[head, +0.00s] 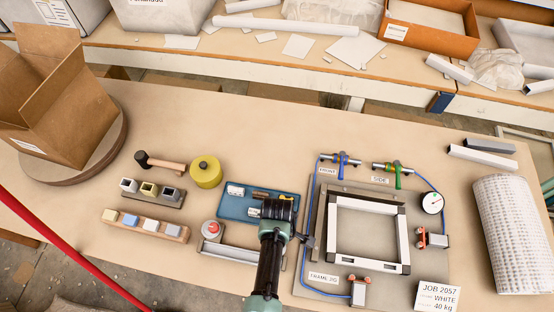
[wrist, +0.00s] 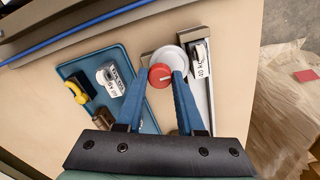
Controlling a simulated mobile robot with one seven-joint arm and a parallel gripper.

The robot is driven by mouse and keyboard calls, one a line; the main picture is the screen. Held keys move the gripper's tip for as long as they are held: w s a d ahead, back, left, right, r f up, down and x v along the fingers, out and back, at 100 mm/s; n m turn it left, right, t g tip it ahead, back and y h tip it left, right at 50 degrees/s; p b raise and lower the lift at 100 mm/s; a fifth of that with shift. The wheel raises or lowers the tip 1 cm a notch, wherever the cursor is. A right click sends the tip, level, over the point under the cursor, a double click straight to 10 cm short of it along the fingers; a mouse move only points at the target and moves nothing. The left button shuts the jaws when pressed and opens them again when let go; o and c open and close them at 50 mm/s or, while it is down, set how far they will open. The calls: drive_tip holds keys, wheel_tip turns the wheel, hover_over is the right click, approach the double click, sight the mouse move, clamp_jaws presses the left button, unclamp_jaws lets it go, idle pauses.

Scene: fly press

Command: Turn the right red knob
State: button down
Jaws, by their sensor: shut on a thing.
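The right red knob (wrist: 160,76) has a white pointer line and sits against a round pale base (wrist: 168,56) in the wrist view. My gripper (wrist: 166,77) has its blue fingers closed on this knob, one on each side. In the head view my gripper (head: 280,210) reaches in from the front edge and hides the right knob. The other red knob (head: 211,227) shows left of my arm, at the left end of a pale metal rail (head: 230,252).
A blue tray (head: 232,212) with small parts lies behind the rail. To the right is a grey plate (head: 312,283) with a white frame (head: 368,264), clamps and blue hoses. Left are a yellow roll (head: 206,172), a hammer (head: 162,163) and block racks.

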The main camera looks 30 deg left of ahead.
drive_tip(key=c, duration=0.5)
unclamp_jaws()
drive_tip(key=shift+r, duration=0.1)
wheel_tip(320, 180, up, 13)
drive_tip(key=shift+f, duration=0.1)
drive_tip(key=shift+w, duration=0.1)
idle(0.6)
